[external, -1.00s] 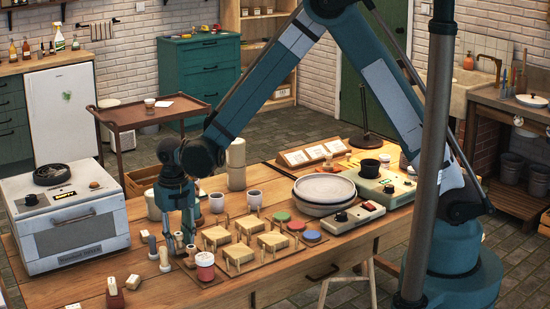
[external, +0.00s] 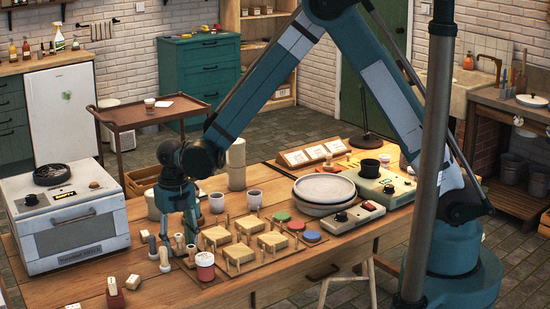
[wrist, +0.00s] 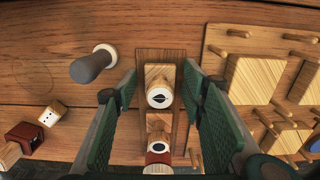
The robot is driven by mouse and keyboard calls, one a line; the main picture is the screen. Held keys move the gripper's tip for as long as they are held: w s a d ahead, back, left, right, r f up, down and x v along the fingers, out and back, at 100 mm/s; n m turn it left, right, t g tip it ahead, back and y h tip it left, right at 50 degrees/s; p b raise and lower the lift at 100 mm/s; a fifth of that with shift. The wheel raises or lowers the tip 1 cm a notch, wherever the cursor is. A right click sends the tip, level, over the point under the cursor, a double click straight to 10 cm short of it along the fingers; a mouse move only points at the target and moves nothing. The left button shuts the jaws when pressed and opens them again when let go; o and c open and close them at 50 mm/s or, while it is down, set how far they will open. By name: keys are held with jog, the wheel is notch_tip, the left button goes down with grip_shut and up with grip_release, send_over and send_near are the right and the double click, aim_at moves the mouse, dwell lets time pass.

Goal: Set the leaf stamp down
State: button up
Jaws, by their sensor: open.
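The leaf stamp (wrist: 160,97), a wooden piece with a white round top bearing a dark leaf mark, stands in the narrow wooden rack (wrist: 181,130). My gripper (wrist: 160,84) is open, with a green-padded finger on each side of the stamp and a visible gap on both sides. In the external view my gripper (external: 189,236) points down at the near left of the table, over the stamps. A second stamp (wrist: 158,147) with a white and reddish top is in the same rack, nearer the bottom of the wrist view.
A grey-handled stamp (wrist: 92,65) stands left of my gripper. A pegged board with square wooden tiles (wrist: 250,78) is on the right.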

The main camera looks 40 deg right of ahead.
aim_at(180, 235)
jog(key=shift+r, duration=0.15)
notch_tip(180, 235, up, 12)
jog(key=shift+p, duration=1)
dwell(0.4)
jog(key=shift+d+r, duration=0.35)
jog(key=s+d+r+m+t, duration=0.1)
jog(key=d+r+m, duration=0.5)
jog(key=d, duration=0.3)
jog(key=s+d+r+m+t+y, duration=0.1)
jog(key=s+d+r+m, duration=0.1)
jog(key=d+r+m, duration=0.5)
jog(key=s+d+r+m+t, duration=0.1)
jog(key=d+r+m, duration=0.3)
jog(key=d, duration=0.7)
jog(key=s+d+r+m+t+h, duration=0.1)
jog(key=s+d+m+t, duration=0.3)
jog(key=s+d+m, duration=1.2)
jog(key=d+r+m, duration=0.1)
jog(key=d+m, duration=0.2)
jog(key=d, duration=0.1)
jog(key=shift+s+d, duration=0.35)
jog(key=shift+d, duration=0.05)
